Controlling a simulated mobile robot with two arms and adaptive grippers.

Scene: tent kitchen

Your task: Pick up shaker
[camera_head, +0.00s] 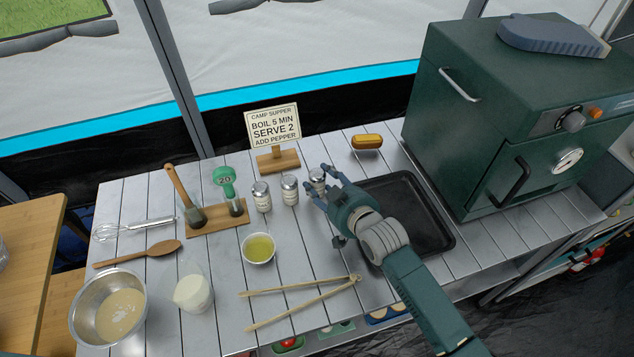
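Three small shakers with silver tops and pale labels stand in a row on the slatted table: the left shaker (261,197), the middle shaker (289,190) and the right shaker (317,181). My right gripper (318,179) reaches in from the lower right. Its fingers are spread at the right shaker, with the fingertips on either side of it, and they partly hide its lower part. Whether a finger touches it I cannot tell. The left and middle shakers stand clear of the gripper. My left gripper is not in view.
A black tray (433,226) lies under my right arm, beside a green oven (470,130). Behind the shakers stands a sign (273,128); a yellow-brown object (367,142) lies right of it. A bowl of yellow liquid (259,248) and tongs (300,303) are in front.

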